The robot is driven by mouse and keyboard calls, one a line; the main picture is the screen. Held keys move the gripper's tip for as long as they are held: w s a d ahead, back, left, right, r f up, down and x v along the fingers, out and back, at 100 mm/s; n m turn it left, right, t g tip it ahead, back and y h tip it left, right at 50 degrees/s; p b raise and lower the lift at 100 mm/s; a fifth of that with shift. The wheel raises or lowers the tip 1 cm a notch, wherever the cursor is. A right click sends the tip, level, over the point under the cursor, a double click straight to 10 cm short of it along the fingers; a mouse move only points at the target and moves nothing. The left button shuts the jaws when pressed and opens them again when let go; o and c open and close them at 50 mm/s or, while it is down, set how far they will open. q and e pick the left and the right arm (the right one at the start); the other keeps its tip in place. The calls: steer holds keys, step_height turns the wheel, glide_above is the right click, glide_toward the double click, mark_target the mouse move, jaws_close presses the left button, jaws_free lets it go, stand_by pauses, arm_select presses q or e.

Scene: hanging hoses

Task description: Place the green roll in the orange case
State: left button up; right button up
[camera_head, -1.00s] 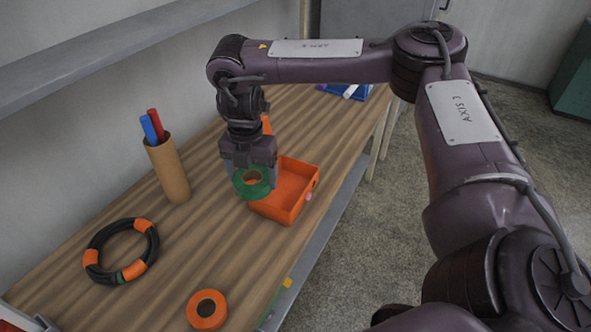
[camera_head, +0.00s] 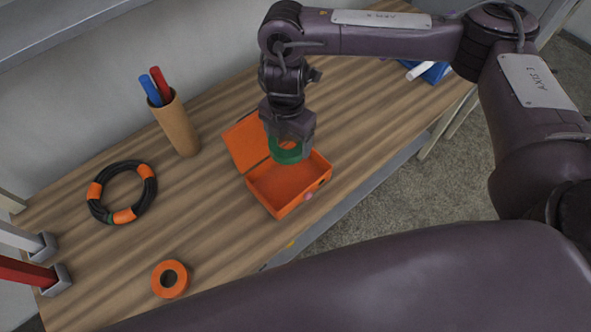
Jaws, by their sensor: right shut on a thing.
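The green roll (camera_head: 284,155) is between the fingers of my right gripper (camera_head: 290,145), which is shut on it. My right gripper points down and holds the roll over the back part of the orange case (camera_head: 275,203). The case stands open on the wooden table, its lid (camera_head: 243,143) tilted back at the upper left. The roll hides part of the case's back rim; I cannot tell whether the two touch. My left gripper is not in view.
An orange roll (camera_head: 159,288) lies near the table's front left. A black and orange hose ring (camera_head: 148,197) lies at the left. A cardboard tube (camera_head: 177,125) holds red and blue sticks. A blue object (camera_head: 437,74) is at the back right. The wooden table (camera_head: 215,225) is bare between them.

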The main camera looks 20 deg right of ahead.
step_height(320, 180, down, 5)
steer(key=b, duration=0.3)
glide_above(290, 182)
step_height(290, 182, down, 8)
steer(key=shift+r, duration=0.1)
steer(key=shift+a+f, duration=0.1)
steer(key=shift+f, duration=0.4)
step_height(290, 182, down, 3)
steer(key=shift+r+b, duration=0.15)
steer(key=shift+b, duration=0.75)
steer(key=shift+f, duration=0.45)
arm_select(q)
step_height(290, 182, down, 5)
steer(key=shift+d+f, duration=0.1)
arm_select(e)
steer(key=shift+r, duration=0.1)
